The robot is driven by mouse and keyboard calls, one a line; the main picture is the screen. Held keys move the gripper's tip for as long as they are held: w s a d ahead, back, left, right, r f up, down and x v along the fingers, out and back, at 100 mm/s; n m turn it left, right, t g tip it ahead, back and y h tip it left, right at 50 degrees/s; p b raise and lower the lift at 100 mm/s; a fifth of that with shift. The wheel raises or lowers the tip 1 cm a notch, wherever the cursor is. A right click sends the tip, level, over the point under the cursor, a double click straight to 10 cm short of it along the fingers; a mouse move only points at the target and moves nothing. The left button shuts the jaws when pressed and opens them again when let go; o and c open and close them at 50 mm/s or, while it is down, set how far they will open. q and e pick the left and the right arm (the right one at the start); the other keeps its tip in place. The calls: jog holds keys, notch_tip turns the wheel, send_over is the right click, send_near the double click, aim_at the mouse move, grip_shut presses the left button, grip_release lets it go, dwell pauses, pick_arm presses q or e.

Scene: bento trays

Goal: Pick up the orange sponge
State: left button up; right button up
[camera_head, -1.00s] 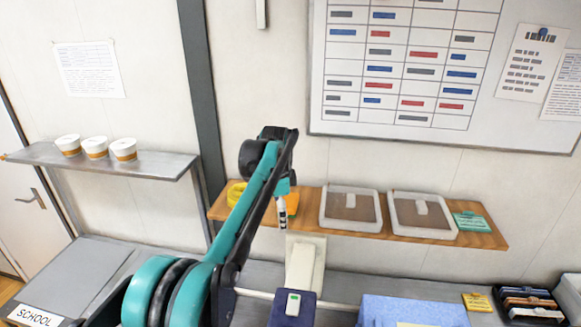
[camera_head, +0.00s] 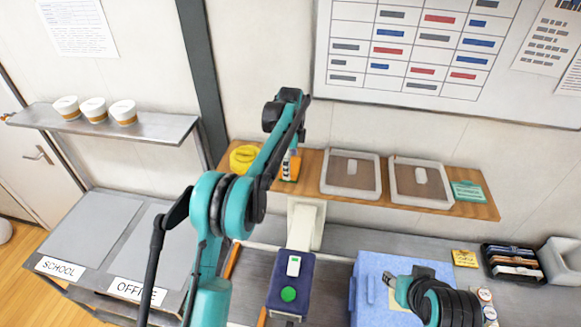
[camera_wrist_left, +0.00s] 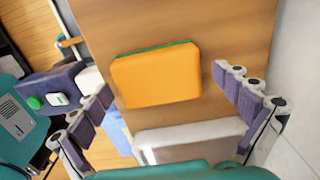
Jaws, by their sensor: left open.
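The orange sponge (camera_wrist_left: 158,77), with a green edge along one side, lies on the wooden shelf (camera_wrist_left: 210,25). In the head view the sponge (camera_head: 295,166) is mostly hidden behind my left arm and gripper. My left gripper (camera_wrist_left: 168,108) is open and empty. In the left wrist view its two fingers stand wide apart, one on each side of the sponge, and no contact shows. In the head view the left gripper (camera_head: 287,164) hangs at the shelf, in front of the sponge.
A yellow round item (camera_head: 243,157) sits left of the sponge. A clear-lidded tray (camera_head: 351,189) stands to its right, with another beyond. Below are a navy block with a green button (camera_head: 289,294) and a blue box (camera_head: 372,270).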

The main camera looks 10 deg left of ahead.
aim_at(294, 166)
pick_arm(q)
jog(key=shift+s+f, duration=0.1)
jog(key=shift+f, duration=0.3)
jog(key=c, duration=0.9)
jog(key=shift+r, duration=0.45)
jog(key=r, duration=0.2)
jog(key=d+r+b, duration=0.1)
jog(key=shift+s+d+r, duration=0.15)
jog(key=shift+s+r, duration=0.05)
jog(key=shift+r, duration=0.15)
jog(key=s+d+r+b, duration=0.2)
jog(key=d+r, duration=0.4)
jog(key=d, duration=0.3)
jog(key=shift+s+d+r, duration=0.25)
jog(key=shift+s+d, duration=0.05)
jog(key=shift+s, duration=0.6)
jog(key=shift+f, duration=0.15)
jog(key=shift+c, duration=0.4)
